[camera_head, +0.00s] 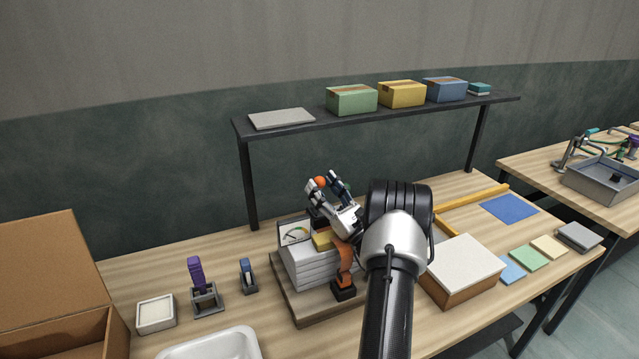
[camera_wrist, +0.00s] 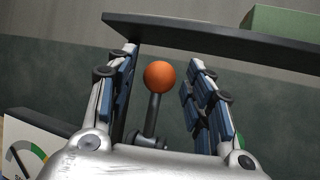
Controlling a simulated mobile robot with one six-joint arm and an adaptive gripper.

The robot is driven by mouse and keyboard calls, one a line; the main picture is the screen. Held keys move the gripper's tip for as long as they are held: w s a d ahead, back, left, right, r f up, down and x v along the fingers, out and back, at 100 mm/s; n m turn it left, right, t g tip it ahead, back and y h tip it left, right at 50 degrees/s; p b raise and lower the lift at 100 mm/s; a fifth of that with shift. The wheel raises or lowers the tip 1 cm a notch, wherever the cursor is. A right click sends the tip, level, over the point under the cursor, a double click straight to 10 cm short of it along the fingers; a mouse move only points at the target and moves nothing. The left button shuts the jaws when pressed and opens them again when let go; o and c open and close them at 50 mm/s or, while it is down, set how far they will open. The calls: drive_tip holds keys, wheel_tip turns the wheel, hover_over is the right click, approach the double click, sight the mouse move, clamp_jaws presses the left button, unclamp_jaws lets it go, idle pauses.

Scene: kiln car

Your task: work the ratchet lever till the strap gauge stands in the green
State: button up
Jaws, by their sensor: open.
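The ratchet lever's orange ball knob (camera_head: 320,181) stands above the stack of pale slabs (camera_head: 306,268). In the wrist view the knob (camera_wrist: 159,75) sits on a grey rod (camera_wrist: 153,115) that leans slightly right. My gripper (camera_head: 325,180) is open, one finger on each side of the knob, with visible gaps. The strap gauge (camera_head: 296,233) is at the stack's upper left. Its dial, partly cut off in the wrist view (camera_wrist: 27,158), has a green part; the dark needle points up-left, apart from the green. An orange strap (camera_head: 345,262) runs down the stack's front.
A dark shelf (camera_head: 380,110) with several boxes spans behind and above the stack. A brown box with a pale top (camera_head: 462,265) stands right of my arm. A purple-handled tool (camera_head: 197,275) and a white tray (camera_head: 210,345) stand left. Bare table lies between them.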

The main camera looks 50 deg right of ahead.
drive_tip(key=s+a, duration=0.2)
drive_tip(key=s, duration=0.9)
drive_tip(key=shift+r, duration=0.15)
